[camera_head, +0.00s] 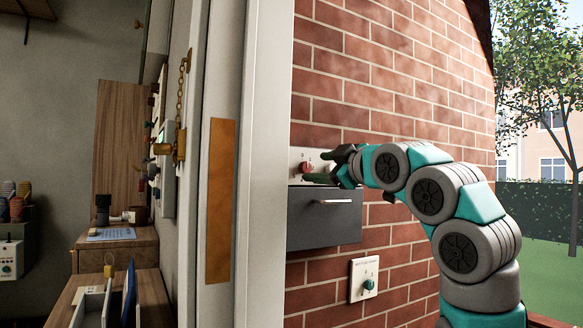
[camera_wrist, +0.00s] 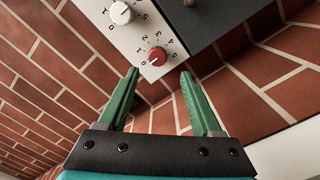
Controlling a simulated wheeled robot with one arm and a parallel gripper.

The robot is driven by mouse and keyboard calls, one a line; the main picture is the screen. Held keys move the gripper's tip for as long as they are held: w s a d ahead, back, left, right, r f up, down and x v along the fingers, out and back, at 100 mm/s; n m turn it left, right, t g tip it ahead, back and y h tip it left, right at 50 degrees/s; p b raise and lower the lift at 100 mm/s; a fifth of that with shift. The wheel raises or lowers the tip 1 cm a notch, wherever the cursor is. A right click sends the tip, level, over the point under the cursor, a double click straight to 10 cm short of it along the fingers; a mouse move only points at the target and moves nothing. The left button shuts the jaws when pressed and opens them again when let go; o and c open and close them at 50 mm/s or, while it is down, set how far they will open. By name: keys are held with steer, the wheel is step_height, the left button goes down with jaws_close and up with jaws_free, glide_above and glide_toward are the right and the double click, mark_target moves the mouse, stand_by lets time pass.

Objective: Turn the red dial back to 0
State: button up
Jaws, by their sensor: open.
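The red dial (camera_wrist: 157,56) is a round knob on a pale panel (camera_wrist: 148,25) with numbers printed around it. A small light mark shows on the dial's lower left, but I cannot tell for sure which number it points at. In the head view the red dial (camera_head: 306,167) sits on the brick wall, above a dark grey drawer-like box. My gripper (camera_wrist: 159,71) is open, with its two green fingers apart and nothing between them. The dial appears just beyond the gap between the fingertips. In the head view my gripper (camera_head: 318,171) is close to the panel and partly covers it.
A white dial (camera_wrist: 121,12) is beside the red one on the same panel. The dark grey box (camera_head: 324,219) with a handle juts out below. A separate plate with a teal knob (camera_head: 367,285) is lower on the wall. A white door frame (camera_head: 264,180) stands left.

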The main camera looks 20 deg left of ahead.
steer(key=b+v, duration=0.1)
steer(key=v, duration=0.2)
steer(key=shift+s+a, duration=0.25)
steer(key=shift+w, duration=0.1)
